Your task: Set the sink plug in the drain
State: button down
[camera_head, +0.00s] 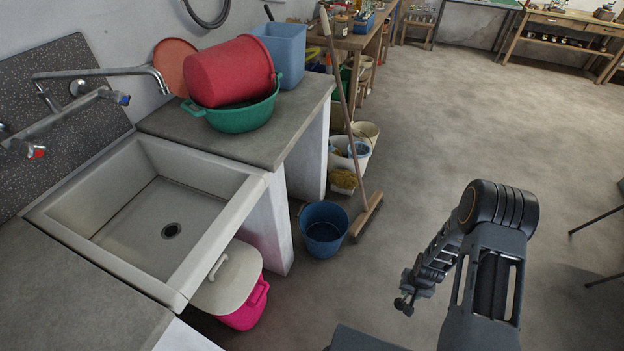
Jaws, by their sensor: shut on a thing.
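The drain (171,230) is a dark round opening with a pale metal ring in the floor of the white sink (135,225) at the left. No plug shows in it. My gripper (405,301) hangs over the floor, well to the right of the sink and apart from it. It is shut on a small dark thing at its tip, which looks like the sink plug (403,307). The plug's shape is hard to make out at this size.
A tap (110,73) reaches over the sink's back. A red tub (230,72) lies in a green basin (236,113) on the counter. A pink bin (245,306), a blue bucket (323,229) and a broom (367,216) stand between sink and gripper. Open floor lies right.

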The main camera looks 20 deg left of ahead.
aim_at(162, 244)
jog(key=i, duration=1.15)
jog(key=u, duration=1.75)
